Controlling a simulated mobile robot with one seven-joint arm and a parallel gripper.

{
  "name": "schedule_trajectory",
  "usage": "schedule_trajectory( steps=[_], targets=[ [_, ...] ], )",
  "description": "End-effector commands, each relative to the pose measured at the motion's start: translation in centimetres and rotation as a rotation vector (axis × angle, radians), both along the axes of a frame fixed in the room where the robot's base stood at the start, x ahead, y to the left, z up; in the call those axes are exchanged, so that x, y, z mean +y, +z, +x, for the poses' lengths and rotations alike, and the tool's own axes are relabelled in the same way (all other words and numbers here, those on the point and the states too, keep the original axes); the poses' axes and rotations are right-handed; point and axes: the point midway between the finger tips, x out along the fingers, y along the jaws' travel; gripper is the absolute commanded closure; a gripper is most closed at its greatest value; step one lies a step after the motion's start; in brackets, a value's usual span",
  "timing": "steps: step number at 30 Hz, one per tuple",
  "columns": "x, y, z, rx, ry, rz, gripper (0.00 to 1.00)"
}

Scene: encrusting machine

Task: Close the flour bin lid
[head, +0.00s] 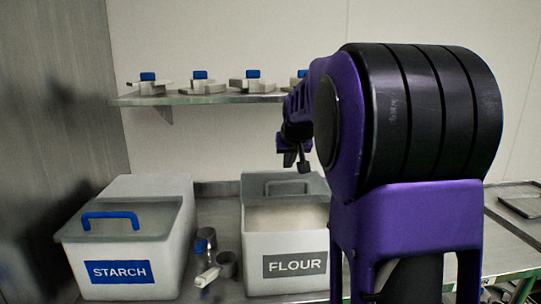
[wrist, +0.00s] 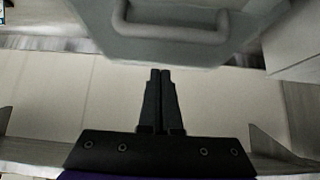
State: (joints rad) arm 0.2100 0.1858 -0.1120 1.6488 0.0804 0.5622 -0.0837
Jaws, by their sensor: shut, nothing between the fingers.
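The white flour bin (head: 286,263) with a grey FLOUR label stands on the counter, its top open and pale flour showing inside. Its grey lid (head: 308,186) is raised at the back of the bin, with a grey handle (head: 287,188) on it. In the wrist view the lid (wrist: 165,48) and its handle (wrist: 170,30) fill the top, beyond my fingertips. My gripper (wrist: 160,72) is shut and empty. In the head view my gripper (head: 296,158) is above the raised lid, partly hidden by my arm. I cannot tell whether it touches the lid.
A starch bin (head: 120,270) with a blue handle stands at left. Small metal containers and a scoop (head: 207,277) lie between the bins. A wall shelf (head: 200,98) with several blue-topped parts is above. A dark tray (head: 520,203) is at right.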

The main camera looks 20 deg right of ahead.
Motion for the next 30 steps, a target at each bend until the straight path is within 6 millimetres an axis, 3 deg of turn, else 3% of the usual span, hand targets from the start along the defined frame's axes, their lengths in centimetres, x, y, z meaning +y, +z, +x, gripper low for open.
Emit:
schedule_trajectory(
  steps=[3, 13, 30],
  targets=[
    [-0.5, -1.8, 1.4, 0.002, -0.001, 0.000, 1.00],
    [0.6, -2.0, -2.2, -0.002, 0.000, -0.001, 1.00],
    [0.7, -2.1, -2.5, -0.002, 0.000, -0.001, 1.00]
  ],
)
